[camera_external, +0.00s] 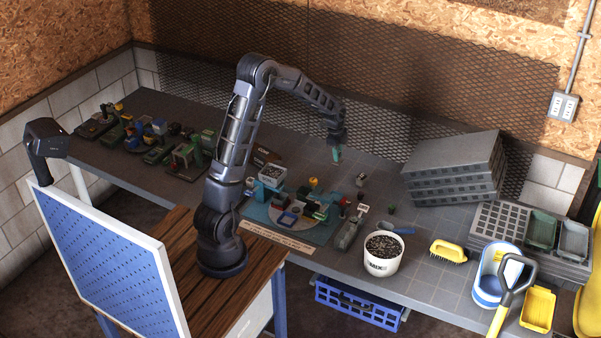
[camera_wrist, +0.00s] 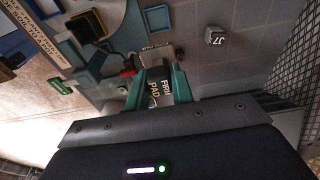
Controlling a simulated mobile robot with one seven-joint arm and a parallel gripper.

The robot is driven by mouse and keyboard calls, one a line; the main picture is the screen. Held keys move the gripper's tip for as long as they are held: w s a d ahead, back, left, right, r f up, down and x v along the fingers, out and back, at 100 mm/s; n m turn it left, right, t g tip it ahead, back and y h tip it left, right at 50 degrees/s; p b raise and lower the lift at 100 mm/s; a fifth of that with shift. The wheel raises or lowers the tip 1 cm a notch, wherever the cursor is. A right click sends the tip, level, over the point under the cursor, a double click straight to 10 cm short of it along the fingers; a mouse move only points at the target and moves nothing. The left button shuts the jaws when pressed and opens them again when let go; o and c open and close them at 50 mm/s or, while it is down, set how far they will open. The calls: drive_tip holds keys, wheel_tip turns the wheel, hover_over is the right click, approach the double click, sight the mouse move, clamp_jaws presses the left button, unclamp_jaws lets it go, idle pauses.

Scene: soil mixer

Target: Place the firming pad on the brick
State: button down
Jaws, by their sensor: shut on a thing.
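My gripper (camera_external: 337,154) is at the end of my arm, above the back middle of the bench. In the wrist view its two teal fingers (camera_wrist: 158,71) are shut on the firming pad (camera_wrist: 160,94), a dark piece with white lettering. The pad is too small to make out in the external view. A brown block with lettering (camera_external: 265,156) lies on the bench behind my arm, left of my gripper. It may be the brick, but I cannot tell for certain.
A round mixer board (camera_external: 318,234) crowded with small parts lies left of and in front of my gripper. A white bucket (camera_external: 383,268) stands at the front, grey stacked trays (camera_external: 455,170) at right. A small marked cube (camera_wrist: 215,36) shows in the wrist view. Bench near my gripper is mostly clear.

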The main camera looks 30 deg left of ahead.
drive_tip(key=w+a+r, duration=0.2)
drive_tip(key=w+a, duration=0.1)
drive_tip(key=a, duration=0.6)
drive_tip(key=w+a+r, duration=0.2)
drive_tip(key=w+a, duration=0.1)
drive_tip(key=a, duration=0.6)
wheel_tip(320, 180, up, 5)
hover_over(264, 152)
drive_tip(key=f, duration=1.9)
drive_tip(key=shift+w+a+f, duration=0.2)
drive_tip(key=shift+a+f, duration=0.1)
drive_tip(key=shift+f, duration=0.1)
drive_tip(key=c, duration=1.2)
unclamp_jaws()
